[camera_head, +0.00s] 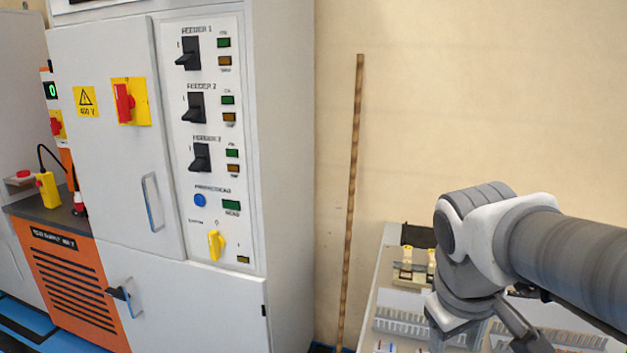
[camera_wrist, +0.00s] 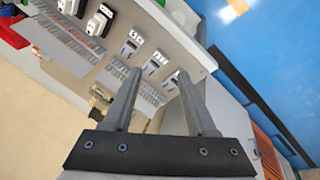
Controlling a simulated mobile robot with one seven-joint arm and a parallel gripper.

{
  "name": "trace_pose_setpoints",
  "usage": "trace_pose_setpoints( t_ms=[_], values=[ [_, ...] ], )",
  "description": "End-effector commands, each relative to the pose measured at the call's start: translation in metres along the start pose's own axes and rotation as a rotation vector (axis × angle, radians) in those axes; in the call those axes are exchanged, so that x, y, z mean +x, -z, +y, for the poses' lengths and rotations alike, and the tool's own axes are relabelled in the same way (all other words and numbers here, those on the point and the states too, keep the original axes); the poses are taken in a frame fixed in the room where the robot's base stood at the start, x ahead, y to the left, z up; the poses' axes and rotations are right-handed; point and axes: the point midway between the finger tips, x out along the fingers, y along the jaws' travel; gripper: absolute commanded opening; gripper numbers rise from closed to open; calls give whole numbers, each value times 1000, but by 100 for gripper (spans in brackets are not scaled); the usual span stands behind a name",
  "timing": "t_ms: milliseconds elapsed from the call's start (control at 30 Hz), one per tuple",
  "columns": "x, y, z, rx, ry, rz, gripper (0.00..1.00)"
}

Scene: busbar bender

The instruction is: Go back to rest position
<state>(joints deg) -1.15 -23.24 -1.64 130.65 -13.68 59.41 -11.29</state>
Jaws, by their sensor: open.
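My gripper shows in the wrist view (camera_wrist: 158,85) with its two fingers apart and nothing between them. In the head view my arm comes in from the right and its wrist hangs over a light panel (camera_head: 366,318); the fingertips are not clear there. In the wrist view the fingers point toward the panel (camera_wrist: 100,72), which carries several small breakers (camera_wrist: 153,62) and grey slotted ducts. I cannot tell the exact gap between the fingers and the panel.
A grey cabinet (camera_head: 118,215) with black feeder switches (camera_head: 188,54) and a red handle (camera_head: 123,103) stands at left. An orange test supply unit (camera_head: 75,285) is beside it. A thin brown pole (camera_head: 351,190) leans against the wall. Blue floor (camera_wrist: 255,35) shows in the wrist view.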

Motion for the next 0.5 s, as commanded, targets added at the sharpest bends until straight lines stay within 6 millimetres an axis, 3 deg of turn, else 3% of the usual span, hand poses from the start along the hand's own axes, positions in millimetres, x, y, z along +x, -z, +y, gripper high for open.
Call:
trace_pose_setpoints(
  t_ms=[400,433,500],
  values=[
    [-25,-34,-59,348,160,294,58],
    [-43,-29,-53,342,158,286,58],
    [-58,-26,-48,338,156,281,58]
  ],
)
